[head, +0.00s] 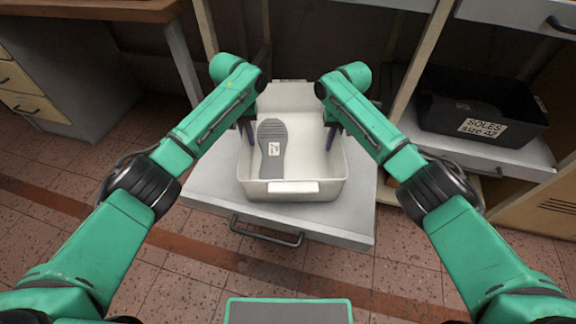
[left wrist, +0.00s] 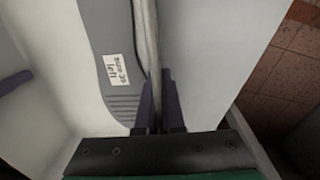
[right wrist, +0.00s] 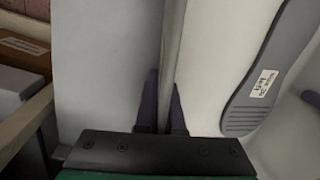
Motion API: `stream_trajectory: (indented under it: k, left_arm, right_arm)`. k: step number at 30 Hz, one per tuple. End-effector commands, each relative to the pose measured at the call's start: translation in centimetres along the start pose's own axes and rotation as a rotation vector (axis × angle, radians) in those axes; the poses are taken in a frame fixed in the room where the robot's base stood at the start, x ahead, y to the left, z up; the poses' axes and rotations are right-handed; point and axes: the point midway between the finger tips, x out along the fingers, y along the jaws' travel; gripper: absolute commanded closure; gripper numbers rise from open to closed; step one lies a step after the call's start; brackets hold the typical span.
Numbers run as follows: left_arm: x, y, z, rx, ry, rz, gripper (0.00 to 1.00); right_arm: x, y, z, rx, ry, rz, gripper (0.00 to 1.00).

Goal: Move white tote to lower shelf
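The white tote (head: 290,187) is upright over a light grey pull-out surface (head: 345,226); whether it touches it I cannot tell. A grey shoe sole (head: 271,160) with a small label lies inside, toward the left wall. My left gripper (head: 248,132) has its dark fingers on either side of the tote's left wall. In the left wrist view the fingers (left wrist: 158,100) close on the rim. My right gripper (head: 332,135) straddles the right wall; in the right wrist view its fingers (right wrist: 164,100) close on that rim.
A black bin (head: 478,112) labelled "SOLES size 42" stands on a grey shelf (head: 510,157) at the right. A wooden-topped bench with drawers (head: 25,92) is at the left. A dark handle (head: 266,232) sticks out in front of the pull-out surface. The tiled floor in front is clear.

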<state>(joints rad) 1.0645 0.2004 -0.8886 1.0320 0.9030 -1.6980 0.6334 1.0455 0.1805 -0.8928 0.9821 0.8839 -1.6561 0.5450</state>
Motion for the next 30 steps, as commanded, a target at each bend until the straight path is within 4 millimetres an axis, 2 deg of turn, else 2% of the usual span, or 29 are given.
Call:
stream_trajectory:
  k: [2,3,4,5,14,17,20,27,30]
  left_arm:
    - [1.4,-0.2,0.0,-0.001,0.001,-0.002,1.0]
    - [0.7,-0.1,0.0,-0.001,0.001,-0.002,0.8]
    - [0.6,-0.1,0.0,-0.001,0.0,-0.002,0.68]
    - [0.6,-0.1,0.0,-0.001,0.0,-0.001,0.65]
    - [0.5,-0.1,0.0,0.0,0.0,0.0,0.65]
    - [-0.5,0.0,-0.1,0.0,0.003,0.001,0.65]
    - [-2.7,0.0,-0.1,0.0,0.005,0.002,0.65]
    - [-9.2,0.0,-0.1,0.0,0.004,0.001,0.65]
    - [-10.7,0.0,0.0,0.0,0.003,0.0,0.65]
  right_arm:
    - [1.4,0.1,0.0,0.001,0.001,0.001,1.0]
    - [0.7,0.1,0.0,0.001,0.001,0.001,0.8]
    - [0.6,0.1,0.0,0.001,0.0,0.001,0.68]
    - [0.6,0.1,0.0,0.001,0.0,0.001,0.65]
    - [0.6,0.1,0.0,0.0,0.0,0.0,0.65]
    - [0.6,0.1,0.0,0.0,0.0,0.0,0.65]
    - [0.6,0.0,0.0,0.0,0.0,0.0,0.65]
    - [0.6,0.0,0.0,0.0,0.0,0.0,0.65]
    - [0.6,0.0,0.0,0.0,0.0,0.0,0.65]
